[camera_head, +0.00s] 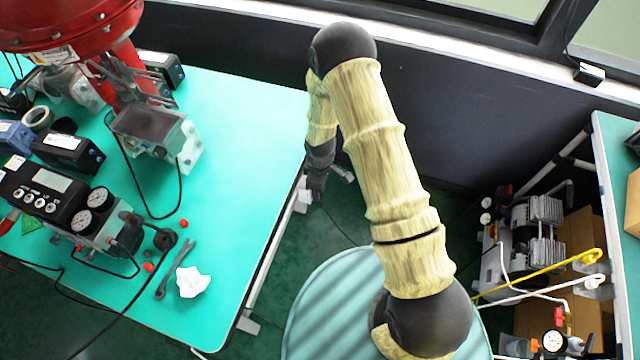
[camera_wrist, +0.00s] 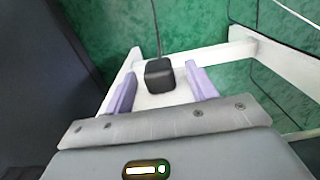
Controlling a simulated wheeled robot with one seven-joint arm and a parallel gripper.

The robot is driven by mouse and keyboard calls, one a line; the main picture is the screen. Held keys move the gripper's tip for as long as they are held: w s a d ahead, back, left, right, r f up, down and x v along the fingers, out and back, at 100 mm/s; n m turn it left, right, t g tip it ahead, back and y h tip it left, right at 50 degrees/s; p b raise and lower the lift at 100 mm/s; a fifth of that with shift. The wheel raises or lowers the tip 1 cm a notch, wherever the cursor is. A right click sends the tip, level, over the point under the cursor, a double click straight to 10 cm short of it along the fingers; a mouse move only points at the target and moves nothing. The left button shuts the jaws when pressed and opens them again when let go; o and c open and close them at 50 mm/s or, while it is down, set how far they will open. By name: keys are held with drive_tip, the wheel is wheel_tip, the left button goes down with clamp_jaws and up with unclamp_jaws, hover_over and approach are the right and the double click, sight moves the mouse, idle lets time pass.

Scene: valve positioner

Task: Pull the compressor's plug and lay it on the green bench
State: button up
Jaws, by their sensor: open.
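In the wrist view, a black plug (camera_wrist: 159,76) sits on a white socket block (camera_wrist: 160,100), with a thin dark cord running away from its far side. My gripper (camera_wrist: 163,88) is open, with one pale purple finger on each side of the plug and a visible gap at both sides. In the head view, my gripper (camera_head: 318,187) is low beside the right edge of the green bench (camera_head: 235,110), near a white block (camera_head: 302,195); the plug is hard to make out there. The compressor (camera_head: 525,235) stands at the right, on the floor side.
A red valve actuator (camera_head: 65,30), gauges (camera_head: 90,210), a wrench (camera_head: 175,270) and a crumpled white cloth (camera_head: 192,282) are on the bench. Its right part is clear. White frame bars (camera_wrist: 215,53) lie near my gripper. A second bench (camera_head: 615,160) stands at right.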

clamp_jaws()
idle(0.5)
drive_tip(key=shift+s+d, duration=0.2)
drive_tip(key=shift+d, duration=0.3)
drive_tip(key=shift+s+d, duration=0.15)
drive_tip(key=shift+d, duration=0.35)
idle(1.0)
drive_tip(key=shift+s+d+p, duration=0.2)
drive_tip(key=shift+s+d, duration=0.15)
drive_tip(key=shift+d, duration=0.6)
drive_tip(key=shift+s+d+p, duration=0.15)
drive_tip(key=shift+s+d, duration=0.15)
drive_tip(key=shift+d, duration=0.6)
